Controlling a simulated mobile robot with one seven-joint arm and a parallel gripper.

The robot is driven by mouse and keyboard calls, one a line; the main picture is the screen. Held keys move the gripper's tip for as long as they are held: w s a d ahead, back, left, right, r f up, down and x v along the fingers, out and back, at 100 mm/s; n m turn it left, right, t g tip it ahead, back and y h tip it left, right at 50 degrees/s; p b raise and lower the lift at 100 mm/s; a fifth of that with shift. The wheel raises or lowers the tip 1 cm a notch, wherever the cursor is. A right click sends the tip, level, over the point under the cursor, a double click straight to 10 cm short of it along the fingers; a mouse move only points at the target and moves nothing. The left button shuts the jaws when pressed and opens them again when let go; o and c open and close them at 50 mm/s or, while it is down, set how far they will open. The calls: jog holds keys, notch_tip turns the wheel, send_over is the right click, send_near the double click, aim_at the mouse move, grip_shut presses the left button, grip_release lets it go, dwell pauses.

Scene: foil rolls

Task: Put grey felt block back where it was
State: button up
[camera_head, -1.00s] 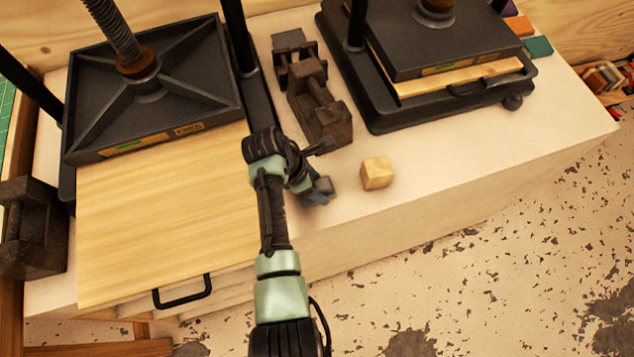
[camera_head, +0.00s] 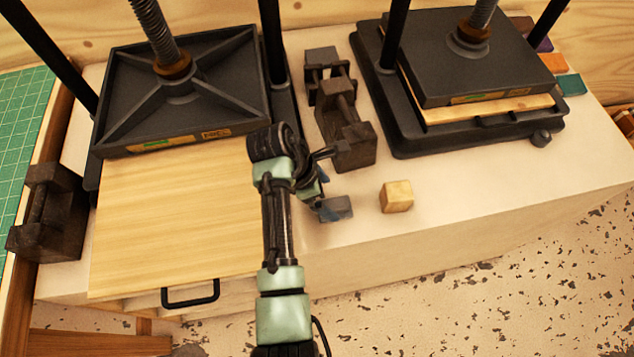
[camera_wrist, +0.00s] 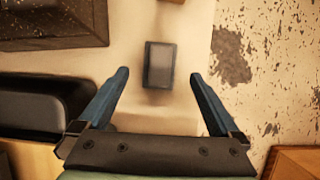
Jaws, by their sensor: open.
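The grey felt block (camera_head: 338,208) lies on the pale bench top close to its front edge, left of a small wooden block (camera_head: 396,197). In the wrist view the grey block (camera_wrist: 159,65) shows whole, as a dark upright rectangle ahead of and between the fingertips, with clear gaps to both sides. My gripper (camera_head: 323,208) is at the left side of the grey block, partly hidden by my own arm. In the wrist view my gripper (camera_wrist: 160,76) is open, with blue fingers spread and nothing held.
Dark iron weights (camera_head: 345,140) stand behind the grey block. A left press (camera_head: 185,90) with a wooden board (camera_head: 175,220) and a right press (camera_head: 470,70) flank them. Another dark weight (camera_head: 48,215) is at far left. The bench's front edge drops to the floor.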

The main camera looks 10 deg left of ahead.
jog(key=w+a+r+m+t+y, duration=0.1)
jog(key=w+r+m+t, duration=0.3)
jog(key=r, duration=0.7)
jog(key=w+r+m+t+y, duration=0.1)
jog(key=w+r+m+t, duration=0.25)
jog(key=r, duration=0.85)
jog(key=w+a+r+m+t+y, duration=0.1)
jog(key=w+r+m+t, duration=0.3)
jog(key=r, duration=0.7)
jog(key=s+d+r+m+t+y, duration=0.1)
jog(key=s+r+m+t, duration=0.15)
jog(key=r, duration=0.55)
jog(key=s+d+r+m+t, duration=0.1)
jog(key=r+t, duration=0.3)
jog(key=r, duration=0.4)
jog(key=s+d+r+m+t, duration=0.2)
jog(key=s+r+m+t, duration=0.4)
jog(key=s+r, duration=0.8)
notch_tip(320, 180, up, 3)
jog(key=shift+s+f+m+t, duration=0.1)
jog(key=shift+s+m+t, duration=0.25)
jog(key=shift+t, duration=0.65)
